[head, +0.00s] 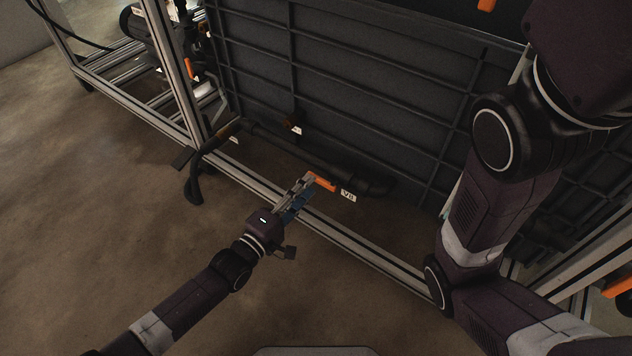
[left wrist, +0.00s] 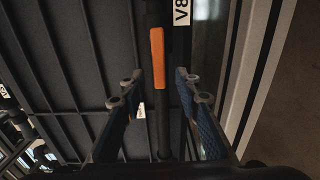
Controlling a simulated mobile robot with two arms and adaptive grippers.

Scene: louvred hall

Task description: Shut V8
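The V8 valve has an orange handle (head: 321,181) at the low dark pipe, with a white V8 tag (head: 348,196) just right of it. My left gripper (head: 308,184) is at the near end of the handle in the head view. In the left wrist view the orange handle (left wrist: 157,58) lies along the dark pipe, ahead of and between the two open fingers (left wrist: 155,88). Gaps show on both sides of it. The V8 tag (left wrist: 181,12) is at the top there. My right arm shows at the right of the head view; its gripper is out of the frame.
A light metal frame rail (head: 350,240) runs low in front of the pipe and under my left gripper. A large dark ribbed panel (head: 350,100) stands behind. Other tagged valves (head: 294,127) sit to the left. The floor at the left (head: 90,220) is clear.

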